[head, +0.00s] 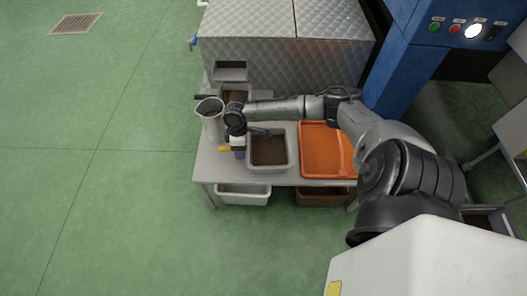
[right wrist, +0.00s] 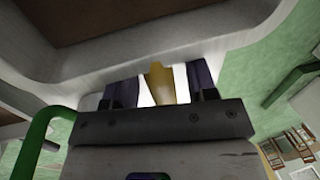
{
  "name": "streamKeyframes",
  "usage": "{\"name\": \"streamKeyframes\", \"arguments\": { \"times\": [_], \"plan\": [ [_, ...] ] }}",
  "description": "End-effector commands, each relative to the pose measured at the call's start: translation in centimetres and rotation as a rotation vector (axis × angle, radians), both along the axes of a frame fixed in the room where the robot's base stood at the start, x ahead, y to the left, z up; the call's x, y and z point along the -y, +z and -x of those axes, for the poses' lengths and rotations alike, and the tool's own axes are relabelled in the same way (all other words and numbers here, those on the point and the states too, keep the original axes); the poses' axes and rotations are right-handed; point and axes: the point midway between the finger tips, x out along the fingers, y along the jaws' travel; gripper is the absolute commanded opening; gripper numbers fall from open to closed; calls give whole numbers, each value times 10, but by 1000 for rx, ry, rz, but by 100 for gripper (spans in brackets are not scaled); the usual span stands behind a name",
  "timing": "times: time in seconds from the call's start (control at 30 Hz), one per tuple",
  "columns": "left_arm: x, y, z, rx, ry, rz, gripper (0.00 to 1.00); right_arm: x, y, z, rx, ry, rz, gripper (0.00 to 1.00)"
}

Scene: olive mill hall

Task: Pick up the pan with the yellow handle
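A yellow handle (head: 225,149) shows at the left end of the table, beside my right gripper (head: 239,152). In the right wrist view, the yellow handle (right wrist: 158,82) stands between the two dark purple fingers of my right gripper (right wrist: 160,88), with bright gaps on both sides, so the fingers are open around it and not closed on it. A grey-rimmed pan or tray with brown contents (right wrist: 110,50) fills the top of that view. I cannot tell whether the handle joins it; the pan's own body is not clear. My left gripper is not in view.
On the table, a grey tray with brown contents (head: 289,163) and an orange tray (head: 347,160) stand right of the gripper. A pale jug (head: 212,122) is close on the left. A metal machine (head: 250,55) stands behind. Green floor (head: 110,190) is open to the left.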

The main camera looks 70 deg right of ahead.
Motion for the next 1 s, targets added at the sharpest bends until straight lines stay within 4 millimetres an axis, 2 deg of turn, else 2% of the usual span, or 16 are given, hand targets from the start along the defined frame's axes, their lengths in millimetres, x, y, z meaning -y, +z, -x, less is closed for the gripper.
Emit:
{"name": "streamKeyframes", "arguments": {
  "times": [0.07,0.53,1.0],
  "plan": [
    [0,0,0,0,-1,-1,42,0,0,0,0,0,0,44],
    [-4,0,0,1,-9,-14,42,0,0,0,0,0,0,0],
    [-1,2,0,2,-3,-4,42,0,2,-1,1,0,1,0]
  ]
}}
